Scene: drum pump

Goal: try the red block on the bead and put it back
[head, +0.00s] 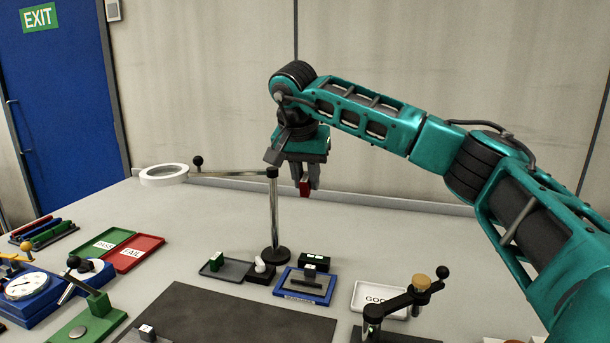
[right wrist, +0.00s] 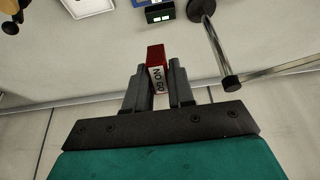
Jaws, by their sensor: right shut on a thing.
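My right gripper (head: 306,186) is shut on the red block (head: 306,188), high above the back part of the table. In the right wrist view the red block (right wrist: 156,54) sits between the two fingers (right wrist: 155,75), with a white "NO GO" label facing the camera. A blue-rimmed tray (head: 278,291) on the table holds a grey piece with a dark raised bar (head: 306,281); I cannot tell whether this is the bead. A green block (head: 216,260) stands in a dark grey tray (head: 233,272). My left gripper is not in view.
A magnifier post (head: 274,215) with a side arm stands just left of the gripper. Nearby are a black box with green lights (head: 314,259), a white "GOOD" tray (head: 362,307), and a crank fixture (head: 410,296). Green "PASS" (head: 105,245) and red "FAIL" (head: 133,253) trays lie left.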

